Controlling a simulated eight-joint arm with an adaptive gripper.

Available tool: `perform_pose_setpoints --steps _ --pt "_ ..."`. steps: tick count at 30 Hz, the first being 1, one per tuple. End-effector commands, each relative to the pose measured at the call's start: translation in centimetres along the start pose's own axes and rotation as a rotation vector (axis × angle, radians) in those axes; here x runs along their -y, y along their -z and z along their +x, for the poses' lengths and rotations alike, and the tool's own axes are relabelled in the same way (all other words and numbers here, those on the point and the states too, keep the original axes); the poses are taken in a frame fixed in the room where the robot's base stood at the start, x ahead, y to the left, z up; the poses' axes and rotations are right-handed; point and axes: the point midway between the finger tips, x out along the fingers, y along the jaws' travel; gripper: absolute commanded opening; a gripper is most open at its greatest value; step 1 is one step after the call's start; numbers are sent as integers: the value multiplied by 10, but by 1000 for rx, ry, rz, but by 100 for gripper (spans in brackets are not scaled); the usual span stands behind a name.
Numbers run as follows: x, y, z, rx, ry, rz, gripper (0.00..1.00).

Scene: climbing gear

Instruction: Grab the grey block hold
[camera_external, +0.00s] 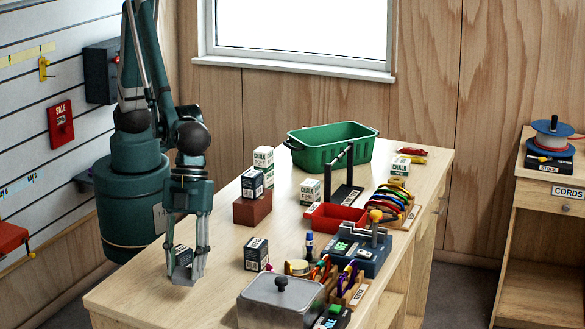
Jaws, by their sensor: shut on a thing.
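My gripper (185,274) points down at the near left end of the wooden table. Its fingers are shut on a small grey block hold (182,274), low at the tabletop. The fingers cover part of the hold. I cannot tell whether it touches the table or is slightly above it. A dark box with a pale label (183,254) shows between the fingers, just above and behind the hold.
A dark chalk box (256,254) stands to the right of my gripper. Further right is a grey lidded metal box (282,303). Behind are a red-brown block (252,209) with boxes stacked by it and a green bin (332,146). The table's front left corner (120,297) is bare.

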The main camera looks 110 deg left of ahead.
Motion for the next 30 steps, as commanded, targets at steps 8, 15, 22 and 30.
perform_pose_setpoints --steps 8,15,22,30 --pt "0 13 -31 0 0 0 20" --pt "0 17 -40 0 0 0 20" --pt "0 17 -40 0 0 0 20" --pt "0 17 -40 0 0 0 20"
